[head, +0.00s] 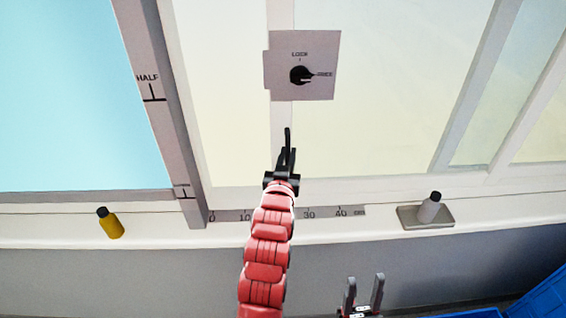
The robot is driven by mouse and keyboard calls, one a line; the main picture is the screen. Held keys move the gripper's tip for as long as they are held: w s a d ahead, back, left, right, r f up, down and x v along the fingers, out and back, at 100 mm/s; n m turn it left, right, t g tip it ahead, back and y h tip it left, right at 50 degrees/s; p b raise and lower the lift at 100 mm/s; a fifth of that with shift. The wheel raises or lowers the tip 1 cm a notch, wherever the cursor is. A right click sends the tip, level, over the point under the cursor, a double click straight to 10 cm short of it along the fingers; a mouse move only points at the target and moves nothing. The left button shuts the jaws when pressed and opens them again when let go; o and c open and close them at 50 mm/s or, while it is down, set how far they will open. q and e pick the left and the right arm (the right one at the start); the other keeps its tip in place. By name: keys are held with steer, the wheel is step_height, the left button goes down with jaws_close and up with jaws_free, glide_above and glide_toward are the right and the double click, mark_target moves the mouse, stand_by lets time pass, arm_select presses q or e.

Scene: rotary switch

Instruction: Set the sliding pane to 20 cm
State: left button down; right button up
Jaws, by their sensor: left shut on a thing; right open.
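The rotary switch, a black knob (301,75) on a grey plate (320,50), has marks LOCK at the top and FREE at the right; its pointer looks turned toward FREE. Behind the plate a pale upright stile (280,118) runs down between pale glass areas (230,110); I cannot tell exactly where the sliding pane ends. A scale (309,214) in cm lies along the sill; 0, 10, 30 and 40 are readable, and my arm covers the part between 10 and 30. My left gripper (287,158) is shut on a thin dark upright bar (288,136) below the plate. My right gripper (364,290) is open and empty below the sill.
A grey post (158,108) with a HALF mark stands left of the scale, beside a blue opening (70,90). Blue containers (545,300) are at lower right.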

arm_select(q)
steer(key=shift+d+r, duration=0.1)
steer(key=shift+d, duration=0.45)
steer(key=c, duration=1.1)
jaws_free()
steer(key=s+a+p, duration=0.1)
steer(key=s+p, duration=0.1)
steer(key=s, duration=0.3)
steer(key=s+a+p, duration=0.1)
steer(key=s+p, duration=0.2)
steer(key=s, duration=0.3)
steer(key=s+a+p, duration=0.1)
steer(key=s+p, duration=0.1)
steer(key=s, duration=0.4)
steer(key=shift+s+a+p, duration=0.1)
steer(key=shift+a+p, duration=0.15)
steer(key=shift+p, duration=0.05)
